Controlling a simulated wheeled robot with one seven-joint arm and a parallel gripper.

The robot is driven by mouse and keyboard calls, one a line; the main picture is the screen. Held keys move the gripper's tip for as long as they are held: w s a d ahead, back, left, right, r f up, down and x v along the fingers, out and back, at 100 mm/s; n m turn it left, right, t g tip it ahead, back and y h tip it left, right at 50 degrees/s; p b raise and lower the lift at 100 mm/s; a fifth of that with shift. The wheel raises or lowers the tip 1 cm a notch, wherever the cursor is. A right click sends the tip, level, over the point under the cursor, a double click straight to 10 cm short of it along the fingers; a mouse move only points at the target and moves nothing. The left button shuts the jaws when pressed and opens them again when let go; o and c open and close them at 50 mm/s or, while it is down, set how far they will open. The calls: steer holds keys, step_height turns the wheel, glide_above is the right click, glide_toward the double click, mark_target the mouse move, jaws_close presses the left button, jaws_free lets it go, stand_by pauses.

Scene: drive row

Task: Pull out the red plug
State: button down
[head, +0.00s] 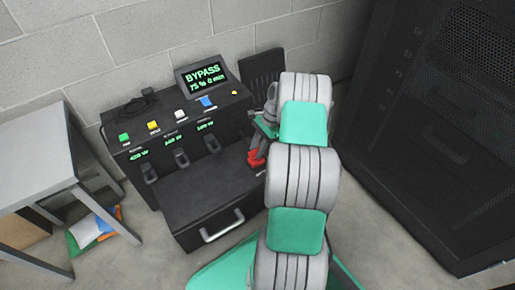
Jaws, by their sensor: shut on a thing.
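The red plug (257,158) shows as a small red shape at the right part of the black power unit's front (215,180). My gripper (261,148) is at the plug, shut on it. My arm reaches in from the lower right and hides part of the gripper and the unit's right side. I cannot tell whether the plug is still seated in its socket.
The unit's screen (205,76) reads BYPASS, 75 %, 0 min. Coloured buttons sit on its top, with several dark plugs (182,158) below. A drawer handle (222,226) juts forward. A grey table (40,155) stands left; a dark cabinet (440,130) stands right.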

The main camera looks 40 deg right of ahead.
stand_by(0.9)
step_height(320, 180, up, 4)
steer(key=p, duration=0.4)
steer(key=shift+f, duration=0.3)
steer(key=c, duration=1.4)
jaws_free()
steer(key=shift+r, duration=0.15)
steer(key=o, duration=0.3)
steer(key=p+v, duration=0.3)
steer(key=v, duration=0.4)
steer(key=shift+d+r, duration=0.15)
steer(key=shift+r, duration=0.15)
